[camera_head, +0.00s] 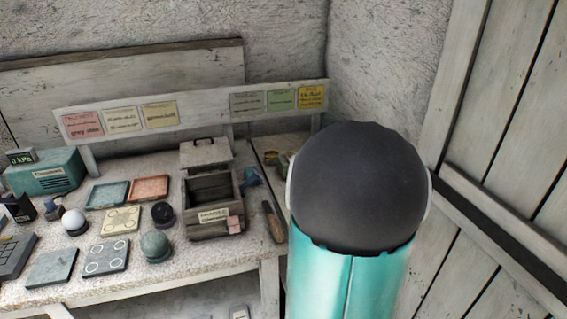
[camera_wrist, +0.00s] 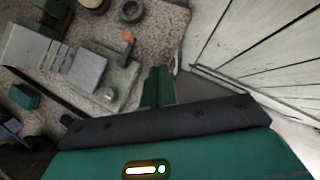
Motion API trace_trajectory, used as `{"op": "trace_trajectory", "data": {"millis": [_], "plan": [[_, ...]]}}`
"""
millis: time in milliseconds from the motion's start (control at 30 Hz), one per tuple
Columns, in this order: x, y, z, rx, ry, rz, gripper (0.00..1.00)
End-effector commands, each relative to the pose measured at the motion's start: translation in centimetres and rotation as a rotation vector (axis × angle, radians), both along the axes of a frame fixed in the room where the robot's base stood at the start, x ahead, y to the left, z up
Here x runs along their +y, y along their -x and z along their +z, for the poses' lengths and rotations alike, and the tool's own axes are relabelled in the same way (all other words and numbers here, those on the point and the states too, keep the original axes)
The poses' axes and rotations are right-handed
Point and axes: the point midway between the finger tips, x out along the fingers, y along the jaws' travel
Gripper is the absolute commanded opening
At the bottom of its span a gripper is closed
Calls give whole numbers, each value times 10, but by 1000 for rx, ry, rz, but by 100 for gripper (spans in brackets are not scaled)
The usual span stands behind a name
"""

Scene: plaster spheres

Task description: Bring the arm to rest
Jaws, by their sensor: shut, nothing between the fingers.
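My arm fills the right of the head view, with a dark rounded joint and a teal link standing up in front of the bench's right end. The gripper does not show in the head view. In the wrist view my gripper (camera_wrist: 158,86) shows as green fingers pressed together, with nothing between them. Beyond the fingers lie the speckled bench top and the pale plank wall. I cannot tell the exact gap between the fingertips and the surfaces behind them.
The bench (camera_head: 215,262) carries a wooden box (camera_head: 212,228), a grey-green sphere (camera_head: 155,246), a white sphere (camera_head: 74,221), coloured trays (camera_head: 149,188) and a teal gauge box (camera_head: 45,172). A plank wall (camera_head: 520,130) stands close on the right.

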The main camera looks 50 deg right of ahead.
Motion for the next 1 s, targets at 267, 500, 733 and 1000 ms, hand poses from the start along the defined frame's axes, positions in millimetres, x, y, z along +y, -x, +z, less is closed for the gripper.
{"op": "trace_trajectory", "data": {"millis": [267,500,733,1000], "plan": [[5,-5,3,-22,-2,-14,0],[96,-63,44,-355,-92,-240,0],[244,-100,81,-750,-365,-610,0],[411,-78,100,-944,-776,-1093,0]]}}
